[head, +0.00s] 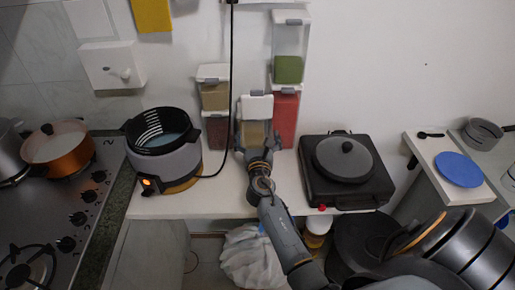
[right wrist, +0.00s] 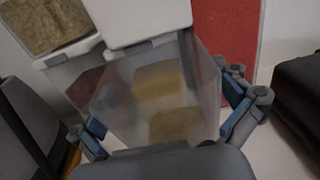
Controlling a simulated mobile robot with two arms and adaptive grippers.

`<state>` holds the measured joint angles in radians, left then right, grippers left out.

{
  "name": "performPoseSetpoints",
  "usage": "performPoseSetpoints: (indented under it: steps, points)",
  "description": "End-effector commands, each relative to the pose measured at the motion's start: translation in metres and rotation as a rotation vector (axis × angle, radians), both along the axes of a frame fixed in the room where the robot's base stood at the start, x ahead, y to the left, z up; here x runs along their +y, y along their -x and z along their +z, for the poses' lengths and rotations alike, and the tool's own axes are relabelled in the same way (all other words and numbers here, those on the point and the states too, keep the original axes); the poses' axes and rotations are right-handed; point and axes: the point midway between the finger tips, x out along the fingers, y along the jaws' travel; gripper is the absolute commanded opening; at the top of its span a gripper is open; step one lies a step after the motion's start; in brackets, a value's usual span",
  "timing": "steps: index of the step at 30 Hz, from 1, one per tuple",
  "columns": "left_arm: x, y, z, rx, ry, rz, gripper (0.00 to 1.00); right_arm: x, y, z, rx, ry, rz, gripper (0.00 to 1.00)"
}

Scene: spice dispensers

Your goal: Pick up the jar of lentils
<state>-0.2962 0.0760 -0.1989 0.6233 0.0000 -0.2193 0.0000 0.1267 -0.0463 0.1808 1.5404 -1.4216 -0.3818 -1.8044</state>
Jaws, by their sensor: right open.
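A clear jar with a white lid and tan contents (head: 255,132) stands on the white counter against the wall; no label shows that it holds lentils. My right gripper (head: 257,155) is in front of it, at its lower part. In the right wrist view the jar (right wrist: 160,95) fills the middle. The fingers of my right gripper (right wrist: 168,122) are spread, one on each side of the jar; whether they touch it is unclear. My left gripper is out of view.
Brown (head: 214,95) and dark red (head: 216,132) jars are stacked on the left; green (head: 288,68) and red (head: 284,118) ones on the right. A grey cooker (head: 172,165) stands left, a black hot plate with a pan (head: 345,158) right. A black cable (head: 231,75) hangs close by.

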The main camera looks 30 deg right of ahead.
Motion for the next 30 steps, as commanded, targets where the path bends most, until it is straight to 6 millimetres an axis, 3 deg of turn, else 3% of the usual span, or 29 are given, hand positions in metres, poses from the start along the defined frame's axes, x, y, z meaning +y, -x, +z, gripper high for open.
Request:
performPoseSetpoints:
  steps: [2, 13, 23, 30]
  points:
    - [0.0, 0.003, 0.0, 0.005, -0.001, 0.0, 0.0, 0.0, 0.0, 0.0, 0.0, 0.0, 0.0, 1.0]
    - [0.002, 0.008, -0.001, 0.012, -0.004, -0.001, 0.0, 0.0, 0.0, 0.0, 0.0, 0.0, 0.0, 0.25]
    - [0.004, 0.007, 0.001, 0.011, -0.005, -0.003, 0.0, 0.001, 0.001, 0.005, -0.004, 0.001, 0.001, 0.25]
    - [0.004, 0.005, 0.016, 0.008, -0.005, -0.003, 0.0, 0.002, 0.004, 0.033, -0.006, 0.002, 0.0, 0.25]
